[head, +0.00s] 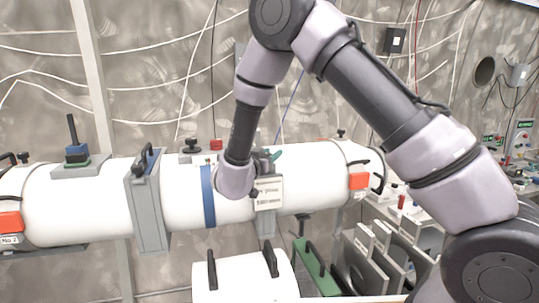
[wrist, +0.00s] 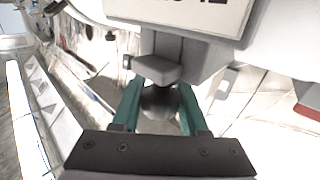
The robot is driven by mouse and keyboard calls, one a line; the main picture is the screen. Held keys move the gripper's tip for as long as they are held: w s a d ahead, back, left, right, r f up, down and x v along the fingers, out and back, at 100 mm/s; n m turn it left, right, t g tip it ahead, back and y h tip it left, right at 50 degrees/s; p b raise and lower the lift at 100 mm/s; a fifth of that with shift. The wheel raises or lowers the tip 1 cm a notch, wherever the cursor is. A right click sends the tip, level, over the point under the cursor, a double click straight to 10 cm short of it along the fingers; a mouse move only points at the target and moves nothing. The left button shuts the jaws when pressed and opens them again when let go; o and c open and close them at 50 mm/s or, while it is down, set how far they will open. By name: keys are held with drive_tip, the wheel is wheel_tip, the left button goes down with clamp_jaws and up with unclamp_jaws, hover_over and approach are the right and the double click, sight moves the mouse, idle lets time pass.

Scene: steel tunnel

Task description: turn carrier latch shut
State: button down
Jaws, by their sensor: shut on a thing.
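A long white carrier tube (head: 110,198) lies across the head view, with a blue band (head: 208,195) and a label plate (head: 268,193). My gripper (wrist: 158,90) is at the tube's side by the plate; in the head view my wrist hides most of it and only a bit of teal finger shows. In the wrist view its two teal fingers are on either side of the dark rounded end of the carrier latch (wrist: 160,103), shut on it. A grey block (wrist: 156,69) of the latch sits just beyond the fingertips, below the plate's edge. How far the latch is turned cannot be told.
A grey clamp frame (head: 148,205) with a black handle stands around the tube to the left. Orange blocks (head: 359,181) sit near the tube ends. Below are a white cylinder (head: 240,278) with black handles, a green piece (head: 315,270) and grey panels (head: 365,262).

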drive_tip(key=shift+d+m+g+h, duration=0.1)
drive_tip(key=shift+m+g+h, duration=0.25)
drive_tip(key=shift+h, duration=0.25)
drive_tip(key=shift+c, duration=2.1)
unclamp_jaws()
drive_tip(key=shift+s, duration=0.1)
drive_tip(key=v, duration=1)
drive_tip(key=shift+s, duration=0.35)
drive_tip(key=shift+a, duration=0.25)
